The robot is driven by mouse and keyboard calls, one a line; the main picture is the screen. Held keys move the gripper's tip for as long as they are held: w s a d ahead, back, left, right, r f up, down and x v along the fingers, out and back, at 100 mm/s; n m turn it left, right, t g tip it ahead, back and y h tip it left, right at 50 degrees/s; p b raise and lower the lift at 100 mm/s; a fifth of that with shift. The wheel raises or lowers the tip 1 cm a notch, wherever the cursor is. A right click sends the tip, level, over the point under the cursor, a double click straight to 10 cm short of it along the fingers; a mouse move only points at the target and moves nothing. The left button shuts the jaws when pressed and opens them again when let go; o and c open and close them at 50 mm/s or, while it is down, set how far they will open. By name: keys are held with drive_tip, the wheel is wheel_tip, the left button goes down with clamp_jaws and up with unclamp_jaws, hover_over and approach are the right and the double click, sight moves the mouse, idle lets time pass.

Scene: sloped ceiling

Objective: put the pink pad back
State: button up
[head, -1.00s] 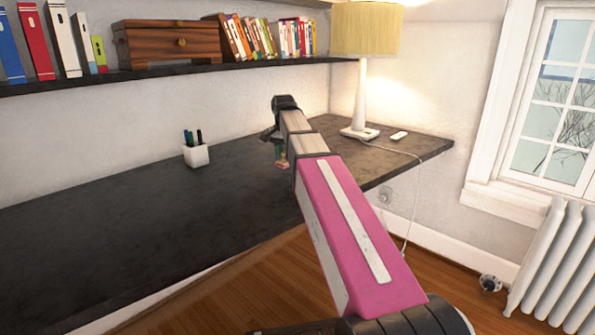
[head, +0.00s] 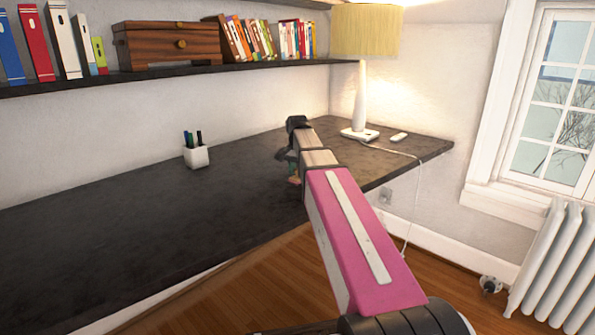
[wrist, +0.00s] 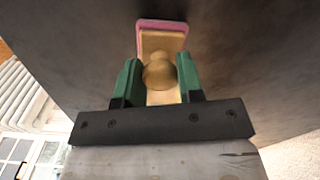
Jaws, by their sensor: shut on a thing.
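The pink pad (wrist: 162,42) has a pink edge, a tan wooden back and a round wooden knob. In the wrist view my gripper (wrist: 160,76) has its green fingers on both sides of the knob, shut on it. The dark desk top (wrist: 230,50) fills the view beyond the pad. In the head view my gripper (head: 291,163) is over the right part of the desk (head: 130,215), near its front edge, and largely hidden by my arm. Only a small bit of the pad (head: 294,180) shows there. I cannot tell whether the pad touches the desk.
A white pen cup (head: 196,157) stands on the desk to the left. A lamp (head: 360,105) and a small white object (head: 399,137) are at the back right. A shelf (head: 150,75) with books and a wooden chest runs above.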

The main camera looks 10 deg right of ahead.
sight(297, 169)
drive_tip(key=o, duration=0.8)
wheel_tip(297, 169, up, 12)
idle(0.4)
